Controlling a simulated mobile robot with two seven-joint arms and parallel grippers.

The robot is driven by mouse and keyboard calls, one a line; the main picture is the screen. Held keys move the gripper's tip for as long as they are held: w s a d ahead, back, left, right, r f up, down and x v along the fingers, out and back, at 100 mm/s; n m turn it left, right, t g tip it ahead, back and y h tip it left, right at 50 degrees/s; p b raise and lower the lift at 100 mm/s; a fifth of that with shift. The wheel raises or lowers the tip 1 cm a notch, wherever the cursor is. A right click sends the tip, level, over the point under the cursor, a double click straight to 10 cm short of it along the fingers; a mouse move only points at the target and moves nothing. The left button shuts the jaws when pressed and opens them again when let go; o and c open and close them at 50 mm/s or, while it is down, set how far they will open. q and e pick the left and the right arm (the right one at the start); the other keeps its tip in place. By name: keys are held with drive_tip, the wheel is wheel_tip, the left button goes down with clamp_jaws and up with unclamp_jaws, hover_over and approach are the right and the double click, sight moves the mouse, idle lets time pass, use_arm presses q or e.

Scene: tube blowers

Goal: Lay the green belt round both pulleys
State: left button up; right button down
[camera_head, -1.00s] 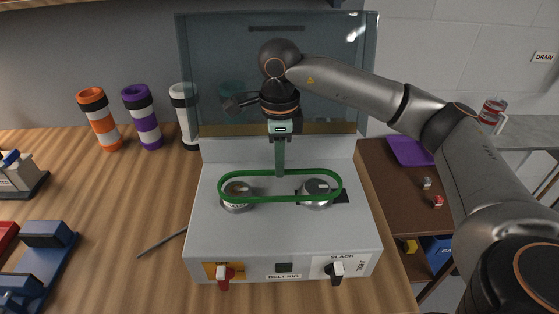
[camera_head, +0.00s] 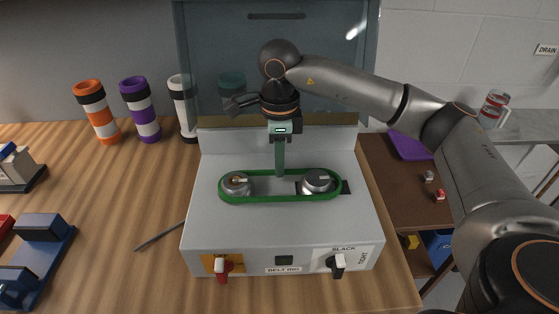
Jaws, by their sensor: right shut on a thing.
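The green belt (camera_head: 279,200) is an oval loop on the grey belt rig. Seen from above, it encircles both the left pulley (camera_head: 236,183) and the right pulley (camera_head: 318,180). The pulley tops stand clear inside the loop, with slack around them. My right gripper (camera_head: 280,173) points straight down and is shut on the belt's far run, midway between the pulleys. Whether the belt touches the deck is hard to tell. My left gripper is out of view.
A raised clear cover (camera_head: 215,60) stands behind the rig. The front panel has a red-and-white knob (camera_head: 222,268) and a black-and-white lever (camera_head: 337,264) by the SLACK label. Orange (camera_head: 98,110), purple (camera_head: 141,110) and white cylinders stand at the back left. A thin rod (camera_head: 158,236) lies left of the rig.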

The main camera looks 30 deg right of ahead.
drive_tip(key=c, duration=0.9)
unclamp_jaws()
drive_tip(key=shift+c, duration=0.2)
wheel_tip(320, 180, up, 12)
drive_tip(key=p, duration=0.1)
drive_tip(key=shift+r, duration=0.2)
